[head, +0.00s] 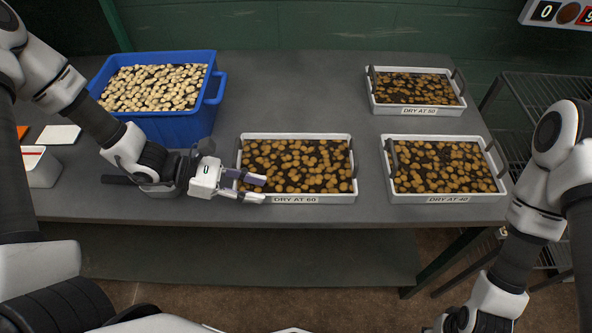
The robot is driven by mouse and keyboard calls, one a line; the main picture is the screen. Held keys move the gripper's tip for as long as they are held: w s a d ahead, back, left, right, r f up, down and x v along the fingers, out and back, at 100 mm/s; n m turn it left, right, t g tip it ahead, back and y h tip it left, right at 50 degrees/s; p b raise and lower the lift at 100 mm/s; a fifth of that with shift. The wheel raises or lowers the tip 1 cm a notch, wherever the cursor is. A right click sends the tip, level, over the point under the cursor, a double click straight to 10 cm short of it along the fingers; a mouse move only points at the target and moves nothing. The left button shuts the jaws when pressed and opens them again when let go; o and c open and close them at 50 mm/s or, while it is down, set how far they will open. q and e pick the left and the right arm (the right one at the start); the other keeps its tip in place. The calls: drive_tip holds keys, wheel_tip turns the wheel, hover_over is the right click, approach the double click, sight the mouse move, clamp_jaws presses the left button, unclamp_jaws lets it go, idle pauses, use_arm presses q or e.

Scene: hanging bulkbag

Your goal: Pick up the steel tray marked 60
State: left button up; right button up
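The tray marked DRY AT 60 (325,199) is a white-rimmed, shallow tray full of small round brown pieces, near the middle of the table's front edge. It has a dark upright handle at each short end. My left gripper (258,189) is at the tray's front left corner, pointing right. Its two fingers are apart with a gap between them, and they overlap the corner in the picture. I cannot tell whether they touch the tray. My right gripper (455,321) is low at the bottom edge, partly cut off, and its fingers are not clear.
Similar trays marked DRY AT 40 (447,198) and DRY AT 50 (418,109) stand to the right. A blue bin (180,127) of pale pieces stands behind my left forearm. A white container (42,170) is at far left. A wire rack (530,100) stands right of the table.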

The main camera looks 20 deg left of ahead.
sight(273, 192)
use_arm(q)
drive_tip(key=x, duration=0.5)
drive_tip(key=shift+r, duration=0.25)
drive_tip(key=shift+s+a, duration=0.1)
drive_tip(key=shift+s, duration=0.05)
drive_tip(key=c, duration=0.5)
clamp_jaws()
drive_tip(key=shift+r, duration=0.1)
